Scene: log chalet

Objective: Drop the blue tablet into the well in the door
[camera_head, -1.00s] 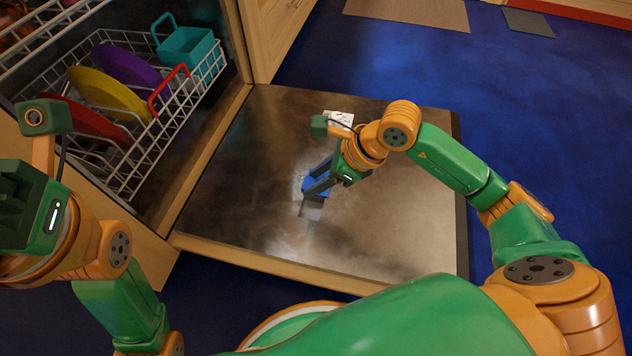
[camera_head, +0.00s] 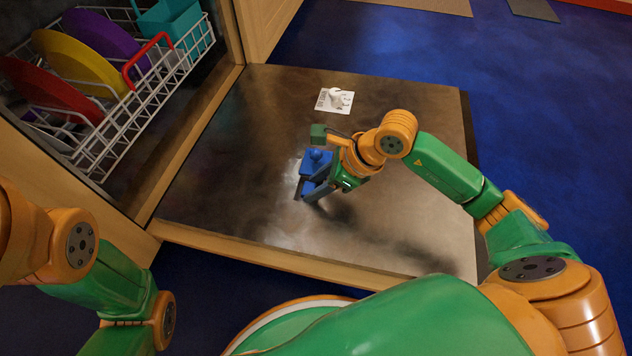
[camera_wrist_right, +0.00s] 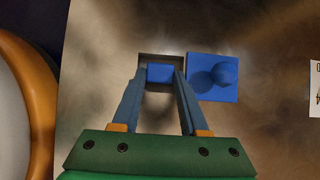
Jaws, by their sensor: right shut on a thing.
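My right gripper (camera_head: 306,192) is low over the open dishwasher door (camera_head: 400,225). In the right wrist view its fingers (camera_wrist_right: 160,76) are shut on the blue tablet (camera_wrist_right: 159,73), a small blue block. The tablet is right at the well (camera_wrist_right: 146,57), a dark square recess in the door; I cannot tell how far, if at all, it is inside. A blue square lid with a round knob (camera_wrist_right: 212,80) lies beside the well; it also shows in the head view (camera_head: 317,158). My left gripper is out of view.
A white card with a small white item (camera_head: 335,99) lies on the door beyond my gripper. The rack (camera_head: 110,145) at upper left holds red, yellow and purple plates and a teal container (camera_head: 172,22). The door's right side is mostly bare.

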